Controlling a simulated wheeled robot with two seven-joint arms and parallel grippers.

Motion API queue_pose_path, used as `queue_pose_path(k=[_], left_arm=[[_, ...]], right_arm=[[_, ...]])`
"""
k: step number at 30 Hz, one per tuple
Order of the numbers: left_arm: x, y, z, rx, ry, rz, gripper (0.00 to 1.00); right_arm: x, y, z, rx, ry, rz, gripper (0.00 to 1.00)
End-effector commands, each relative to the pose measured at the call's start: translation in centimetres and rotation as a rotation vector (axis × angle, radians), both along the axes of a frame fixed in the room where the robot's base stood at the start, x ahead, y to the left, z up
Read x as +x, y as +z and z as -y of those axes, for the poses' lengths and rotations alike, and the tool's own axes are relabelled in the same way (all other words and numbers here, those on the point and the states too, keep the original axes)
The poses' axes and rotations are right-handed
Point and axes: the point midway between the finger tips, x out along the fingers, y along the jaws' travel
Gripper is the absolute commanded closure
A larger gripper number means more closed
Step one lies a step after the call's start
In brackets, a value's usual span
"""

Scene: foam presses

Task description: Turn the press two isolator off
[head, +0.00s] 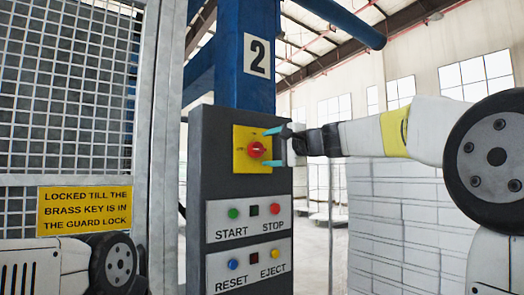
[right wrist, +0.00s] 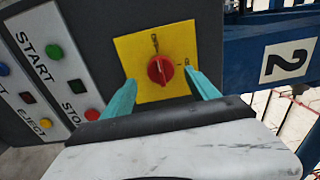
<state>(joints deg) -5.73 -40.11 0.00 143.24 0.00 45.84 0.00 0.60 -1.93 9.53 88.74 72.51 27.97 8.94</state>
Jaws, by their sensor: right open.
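The press two isolator is a red rotary knob (head: 256,149) on a yellow plate (head: 241,167) at the top of a dark grey panel. The knob also shows in the right wrist view (right wrist: 160,69), between the two fingers. I cannot tell clearly which mark the knob points to. My right gripper (head: 273,147) is open, its teal fingertips just in front of the plate, one above and one below the knob in the head view. The open fingers also show in the right wrist view (right wrist: 160,80). I see no contact with the knob. My left gripper is out of view.
Below the isolator are the START and STOP plate (head: 250,223) and the RESET and EJECT plate (head: 246,265). A blue post (head: 235,60) marked 2 stands behind the panel. A mesh guard (head: 65,90) with a yellow sign (head: 84,209) is at left.

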Motion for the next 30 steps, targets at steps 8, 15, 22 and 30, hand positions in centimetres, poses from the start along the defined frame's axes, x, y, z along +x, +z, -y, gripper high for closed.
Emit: queue_pose_path(k=[8, 15, 22, 30], left_arm=[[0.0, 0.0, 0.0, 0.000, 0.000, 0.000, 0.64], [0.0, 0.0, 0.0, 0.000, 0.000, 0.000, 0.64], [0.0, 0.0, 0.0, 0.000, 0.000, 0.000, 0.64], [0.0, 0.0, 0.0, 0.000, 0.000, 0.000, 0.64]], right_arm=[[-2.1, -0.1, 1.6, -0.001, -0.001, -0.001, 0.32], [-2.2, -0.1, 1.6, 0.000, 0.000, -0.001, 0.32], [-2.2, -0.1, 1.6, -0.002, 0.001, -0.001, 0.32], [-8.4, -8.0, 1.3, -0.329, 0.053, -0.030, 0.32]])
